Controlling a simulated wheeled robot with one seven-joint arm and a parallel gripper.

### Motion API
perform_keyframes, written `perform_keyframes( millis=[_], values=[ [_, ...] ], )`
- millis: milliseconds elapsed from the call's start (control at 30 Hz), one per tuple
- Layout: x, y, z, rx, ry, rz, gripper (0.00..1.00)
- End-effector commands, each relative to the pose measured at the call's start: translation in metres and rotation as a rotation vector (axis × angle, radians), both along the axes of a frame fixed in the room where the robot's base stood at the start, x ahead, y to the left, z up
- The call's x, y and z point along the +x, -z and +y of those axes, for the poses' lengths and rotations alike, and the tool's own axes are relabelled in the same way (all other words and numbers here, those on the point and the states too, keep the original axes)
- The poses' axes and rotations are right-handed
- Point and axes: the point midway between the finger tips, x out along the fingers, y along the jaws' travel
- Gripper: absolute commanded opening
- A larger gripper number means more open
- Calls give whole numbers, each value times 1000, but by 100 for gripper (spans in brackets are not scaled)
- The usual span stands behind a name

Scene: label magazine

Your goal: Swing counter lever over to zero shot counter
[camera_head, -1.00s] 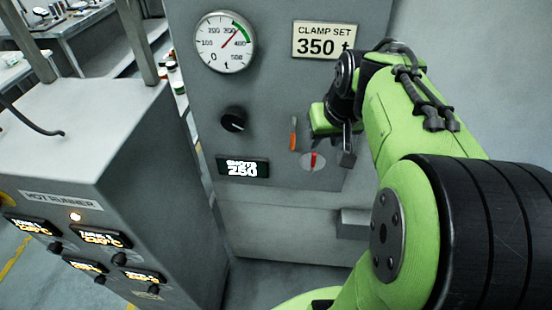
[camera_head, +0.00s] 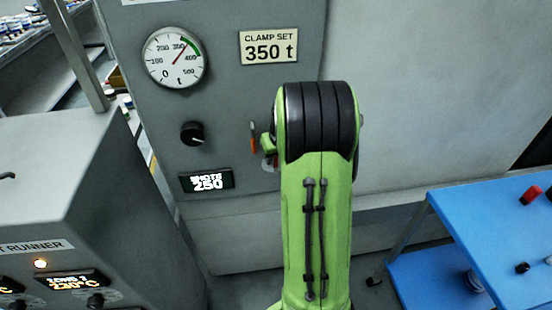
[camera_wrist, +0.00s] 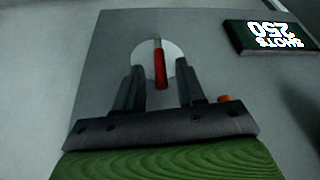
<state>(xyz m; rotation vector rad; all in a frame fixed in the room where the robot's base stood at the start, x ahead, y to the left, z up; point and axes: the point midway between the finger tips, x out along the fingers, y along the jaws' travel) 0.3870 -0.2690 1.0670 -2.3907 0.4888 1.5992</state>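A red lever (camera_wrist: 160,68) sits on a round white disc (camera_wrist: 146,55) on the grey machine panel in the wrist view. My gripper (camera_wrist: 158,66) is open, with one finger on each side of the red lever. I see gaps between the lever and both fingers; depth is hard to judge. The shot counter display (camera_head: 206,181) reads SHOTS 250 and also appears upside down in the wrist view (camera_wrist: 263,36). In the head view my arm hides the gripper and most of the disc.
An orange handle (camera_head: 253,137) stands upright beside the disc, close to my gripper. A black knob (camera_head: 192,133), a pressure gauge (camera_head: 175,57) and a CLAMP SET 350 t plate (camera_head: 269,46) share the panel. A hot runner cabinet (camera_head: 55,165) is at left, a blue cart (camera_head: 450,215) at right.

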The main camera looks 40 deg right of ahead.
Motion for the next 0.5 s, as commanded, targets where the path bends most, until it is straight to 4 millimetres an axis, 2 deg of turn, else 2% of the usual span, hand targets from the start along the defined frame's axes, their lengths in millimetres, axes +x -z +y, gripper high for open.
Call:
perform_keyframes(
  millis=[100, 333, 367, 500],
  values=[
    [4, 9, -1, 0, -1, 0, 39],
    [4, 10, -1, -1, -1, -1, 39],
    [4, 10, -1, -1, -1, -1, 38],
    [4, 10, -1, 0, 0, -1, 16]
  ],
)
